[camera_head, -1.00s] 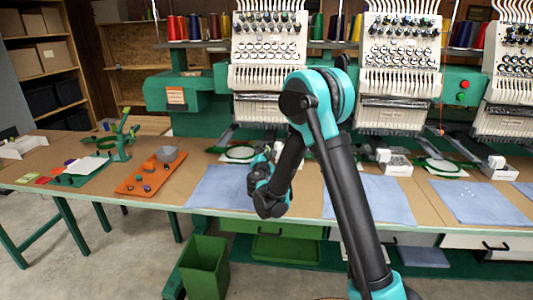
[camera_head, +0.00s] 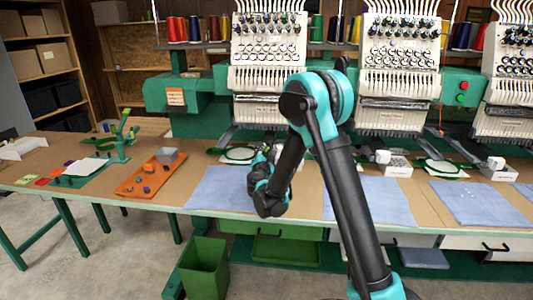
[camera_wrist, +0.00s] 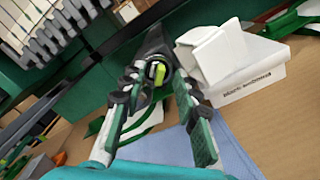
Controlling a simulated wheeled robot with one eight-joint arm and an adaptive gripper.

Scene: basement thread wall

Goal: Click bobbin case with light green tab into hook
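In the wrist view, a small round bobbin case with a light green tab (camera_wrist: 158,73) sits at the end of a dark machine arm (camera_wrist: 152,45), where the hook is; the hook itself is mostly hidden. My gripper (camera_wrist: 157,82) reaches toward it, its two fingers apart on either side of the case. A narrow gap seems to show beside the case, so it does not look pinched. I cannot tell how fully the case is seated. In the head view my gripper (camera_head: 262,158) is small, in front of the left embroidery machine (camera_head: 268,80), and the case cannot be made out.
A blue cloth (camera_head: 218,188) lies on the table (camera_head: 160,200) below. An orange tray (camera_head: 150,175) with small parts lies to the left. Green hoops (camera_head: 240,154) sit near the machine.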

